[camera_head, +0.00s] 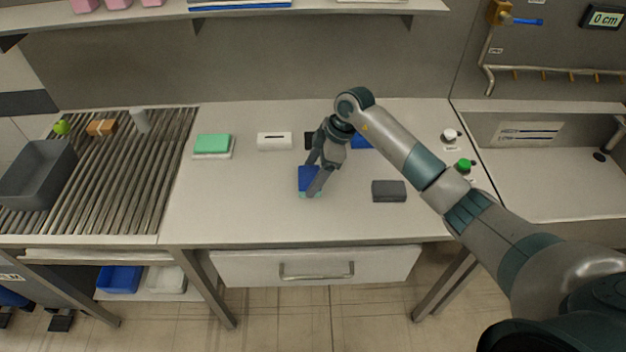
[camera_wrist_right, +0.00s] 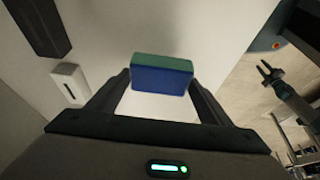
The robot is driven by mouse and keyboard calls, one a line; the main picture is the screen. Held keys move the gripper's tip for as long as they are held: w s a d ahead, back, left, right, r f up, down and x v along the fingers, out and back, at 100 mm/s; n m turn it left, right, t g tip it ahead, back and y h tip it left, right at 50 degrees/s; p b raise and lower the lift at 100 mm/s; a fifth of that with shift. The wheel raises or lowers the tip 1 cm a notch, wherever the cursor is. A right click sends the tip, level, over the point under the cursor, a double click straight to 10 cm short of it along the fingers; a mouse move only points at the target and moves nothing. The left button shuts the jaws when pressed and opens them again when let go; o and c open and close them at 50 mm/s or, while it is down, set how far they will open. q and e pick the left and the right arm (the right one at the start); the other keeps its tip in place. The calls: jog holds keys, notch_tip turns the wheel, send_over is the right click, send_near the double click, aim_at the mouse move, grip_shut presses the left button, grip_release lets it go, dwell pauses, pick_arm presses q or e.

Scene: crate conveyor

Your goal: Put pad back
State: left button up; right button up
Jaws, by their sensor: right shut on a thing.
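A blue pad with a green layer (camera_wrist_right: 162,78) is held between the fingertips of my right gripper (camera_wrist_right: 160,92), which is shut on it. In the head view the same pad (camera_head: 307,176) shows over the middle of the worktable, partly covered by a finger of my right gripper (camera_head: 313,180). I cannot tell whether it touches the table. A green pad (camera_head: 212,143) lies on a white base at the table's left. My left gripper (camera_wrist_right: 267,73) shows in the right wrist view, away from the table, with its fingers apart.
A white slotted box (camera_head: 274,141), a black item (camera_head: 309,141) and a blue item (camera_head: 361,142) stand behind the held pad. A dark grey block (camera_head: 389,191) lies to its right. A roller conveyor (camera_head: 130,180) with a grey crate (camera_head: 38,172) is at left. The table's front is clear.

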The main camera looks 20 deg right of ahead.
jog(key=shift+f, duration=0.1)
jog(key=shift+f+p, duration=0.3)
jog(key=shift+p, duration=0.1)
notch_tip(320, 180, down, 3)
jog(key=shift+r+p, duration=0.1)
jog(key=shift+p, duration=0.6)
jog(key=shift+f, duration=0.25)
jog(key=o, duration=1.1)
jog(key=shift+r, duration=0.1)
